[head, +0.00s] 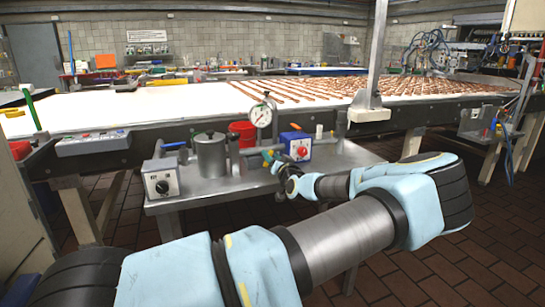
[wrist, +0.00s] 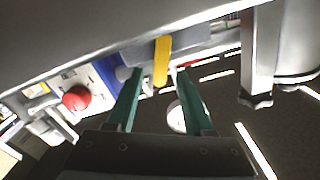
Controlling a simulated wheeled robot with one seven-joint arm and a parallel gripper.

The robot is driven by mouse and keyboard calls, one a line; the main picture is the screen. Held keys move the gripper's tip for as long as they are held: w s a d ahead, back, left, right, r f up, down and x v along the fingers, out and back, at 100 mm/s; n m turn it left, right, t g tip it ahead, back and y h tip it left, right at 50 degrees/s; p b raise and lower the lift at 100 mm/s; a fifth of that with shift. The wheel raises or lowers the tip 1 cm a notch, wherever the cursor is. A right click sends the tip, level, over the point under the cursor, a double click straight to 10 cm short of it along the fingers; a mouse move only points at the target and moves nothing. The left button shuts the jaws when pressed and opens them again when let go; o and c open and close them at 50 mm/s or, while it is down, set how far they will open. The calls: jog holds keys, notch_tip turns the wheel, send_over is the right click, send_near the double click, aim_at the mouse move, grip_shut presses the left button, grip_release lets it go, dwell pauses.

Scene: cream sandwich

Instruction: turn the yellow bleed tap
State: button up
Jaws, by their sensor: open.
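The yellow bleed tap (wrist: 162,60) shows in the wrist view as a narrow yellow lever below a grey fitting (wrist: 165,40). My gripper (wrist: 159,76) has two green fingers, open, one on each side of the lever's free end. A gap shows on both sides; I cannot tell how deep the lever sits between them. In the head view my gripper (head: 268,156) is over the steel bench, just left of the blue box; the tap is too small and covered there to make out surely.
The steel bench (head: 222,190) carries a blue box with a red knob (head: 301,151), a steel pot (head: 211,158), a dial gauge (head: 261,116), a red container (head: 242,131) and a grey box with a black knob (head: 161,182). The red knob also shows left in the wrist view (wrist: 77,98).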

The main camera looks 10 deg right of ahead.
grip_shut()
dwell(0.5)
